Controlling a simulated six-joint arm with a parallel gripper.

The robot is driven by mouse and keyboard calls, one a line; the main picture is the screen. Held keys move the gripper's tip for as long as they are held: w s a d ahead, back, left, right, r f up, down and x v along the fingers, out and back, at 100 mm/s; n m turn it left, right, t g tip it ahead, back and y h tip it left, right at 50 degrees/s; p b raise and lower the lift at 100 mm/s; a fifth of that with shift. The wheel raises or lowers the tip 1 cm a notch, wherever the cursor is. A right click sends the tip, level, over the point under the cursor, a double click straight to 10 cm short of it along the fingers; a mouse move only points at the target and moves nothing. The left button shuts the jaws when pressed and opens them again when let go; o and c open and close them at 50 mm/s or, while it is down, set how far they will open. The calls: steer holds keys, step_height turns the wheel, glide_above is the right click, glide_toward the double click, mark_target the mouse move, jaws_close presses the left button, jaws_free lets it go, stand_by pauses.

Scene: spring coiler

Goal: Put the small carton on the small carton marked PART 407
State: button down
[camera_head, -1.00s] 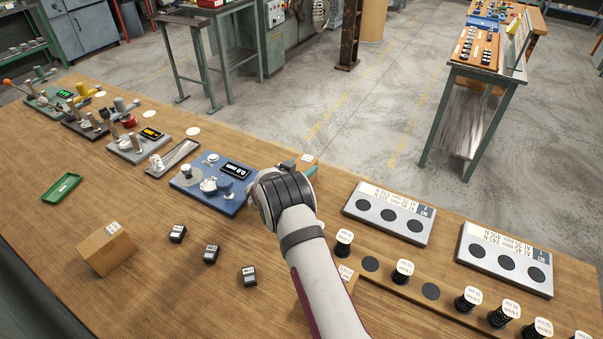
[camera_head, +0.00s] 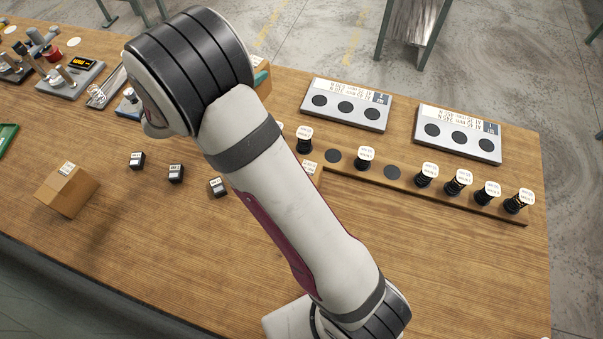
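A brown carton (camera_head: 67,190) with a white label on top sits on the table at the left. Part of a second brown carton (camera_head: 313,173) with a pale label shows just right of my arm, beside the left end of the spring board. My arm hides the rest of it. The print on both labels is too small to read, so I cannot tell which is PART 407. My gripper is not visible; my large arm links fill the middle of the view and may hide it.
Several small dark blocks (camera_head: 176,173) stand between the left carton and my arm. A long wooden board (camera_head: 410,182) with several tagged springs and two grey trays (camera_head: 347,115) (camera_head: 459,146) lie at the right. Testing devices (camera_head: 76,78) stand at the back left. The front right table is bare.

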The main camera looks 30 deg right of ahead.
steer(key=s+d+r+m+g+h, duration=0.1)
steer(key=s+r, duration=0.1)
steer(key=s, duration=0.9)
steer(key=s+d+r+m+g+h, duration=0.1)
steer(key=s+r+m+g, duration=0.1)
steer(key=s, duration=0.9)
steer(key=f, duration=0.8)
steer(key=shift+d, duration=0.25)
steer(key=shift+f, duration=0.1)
